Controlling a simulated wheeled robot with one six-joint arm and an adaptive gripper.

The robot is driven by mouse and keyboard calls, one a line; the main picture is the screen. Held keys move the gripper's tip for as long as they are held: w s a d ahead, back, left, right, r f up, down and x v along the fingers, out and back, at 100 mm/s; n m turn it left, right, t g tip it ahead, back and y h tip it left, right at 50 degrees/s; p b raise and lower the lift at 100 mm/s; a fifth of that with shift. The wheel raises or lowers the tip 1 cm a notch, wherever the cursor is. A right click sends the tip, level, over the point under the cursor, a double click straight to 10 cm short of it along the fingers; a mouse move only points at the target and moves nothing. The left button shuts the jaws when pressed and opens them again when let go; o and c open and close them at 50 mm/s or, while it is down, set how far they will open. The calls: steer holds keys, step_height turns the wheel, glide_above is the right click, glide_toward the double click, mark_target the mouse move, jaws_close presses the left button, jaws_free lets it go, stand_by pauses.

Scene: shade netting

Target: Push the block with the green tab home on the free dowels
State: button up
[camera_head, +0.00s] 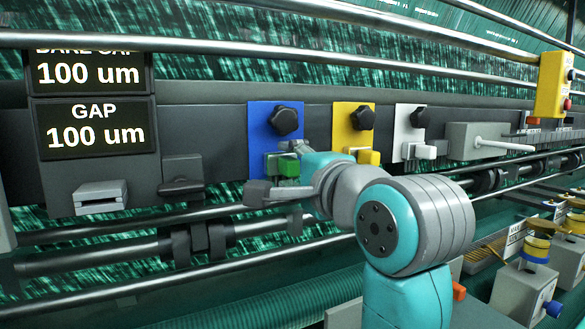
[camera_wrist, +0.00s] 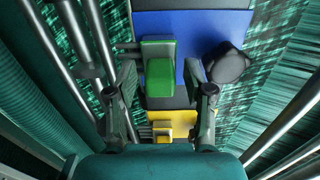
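The green tab (camera_head: 288,166) of the block shows at the foot of a blue plate (camera_head: 262,124) in the head view. In the wrist view the green tab (camera_wrist: 158,75) is near the middle, in front of the blue plate (camera_wrist: 215,30). My gripper (camera_wrist: 161,75) is open, with one finger on each side of the tab and a visible gap on both sides. In the head view my gripper (camera_head: 268,190) is close to the tab and partly covers that area.
A black knob (camera_head: 284,121) sits on the blue plate. To the right are a yellow plate (camera_head: 343,136) with a yellow tab (camera_head: 368,157) and a white plate (camera_head: 403,130). Steel rails (camera_head: 180,44) run above and below. A display (camera_head: 96,127) reads GAP 100 um.

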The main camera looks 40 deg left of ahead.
steer(key=v, duration=1.2)
steer(key=shift+s+d+f, duration=0.1)
stand_by(0.4)
